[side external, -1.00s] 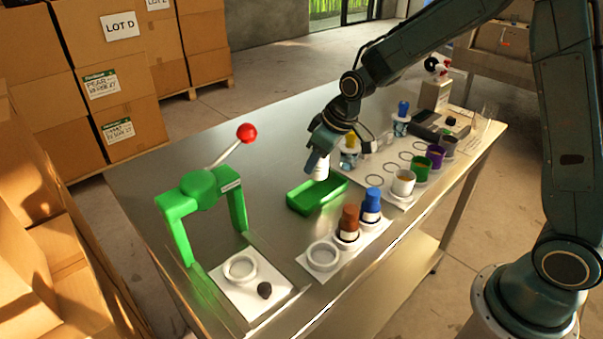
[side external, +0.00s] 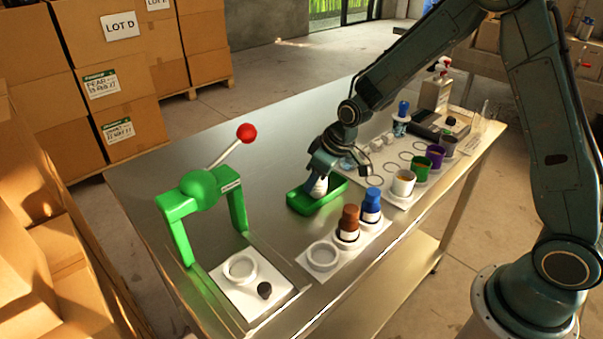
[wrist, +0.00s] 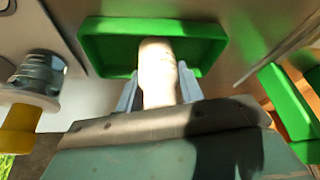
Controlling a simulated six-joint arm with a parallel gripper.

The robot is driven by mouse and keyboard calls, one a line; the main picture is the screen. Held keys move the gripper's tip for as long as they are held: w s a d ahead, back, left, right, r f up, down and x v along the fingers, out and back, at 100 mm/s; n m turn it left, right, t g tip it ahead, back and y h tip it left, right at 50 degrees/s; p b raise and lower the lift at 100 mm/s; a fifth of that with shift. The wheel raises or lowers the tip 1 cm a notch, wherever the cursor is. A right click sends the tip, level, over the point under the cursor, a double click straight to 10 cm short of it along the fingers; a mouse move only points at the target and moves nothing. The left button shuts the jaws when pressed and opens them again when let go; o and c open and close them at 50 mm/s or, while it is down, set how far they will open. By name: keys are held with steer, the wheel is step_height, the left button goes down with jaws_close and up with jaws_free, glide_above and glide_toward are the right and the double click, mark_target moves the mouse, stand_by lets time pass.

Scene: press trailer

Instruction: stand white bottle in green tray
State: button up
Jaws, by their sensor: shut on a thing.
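The green tray (side external: 302,205) lies on the metal table, and its rim also shows in the wrist view (wrist: 110,30). The white bottle (side external: 319,187) is over or inside the tray. In the wrist view the bottle (wrist: 157,68) is between my gripper's fingers. My gripper (side external: 318,178) is shut on the bottle and sits low above the tray. I cannot tell whether the bottle's base touches the tray floor, as the gripper and tray wall hide it.
The green press (side external: 205,190) with its red-knobbed lever (side external: 246,133) stands to the left. A brown bottle (side external: 349,220) and a blue bottle (side external: 371,203) stand close by at the tray's front right. Several cups line the right edge. Bare table lies left of the tray.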

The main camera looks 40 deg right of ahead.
steer(key=shift+f, duration=0.1)
steer(key=o, duration=1.1)
steer(key=shift+d, duration=0.1)
steer(key=v, duration=1.2)
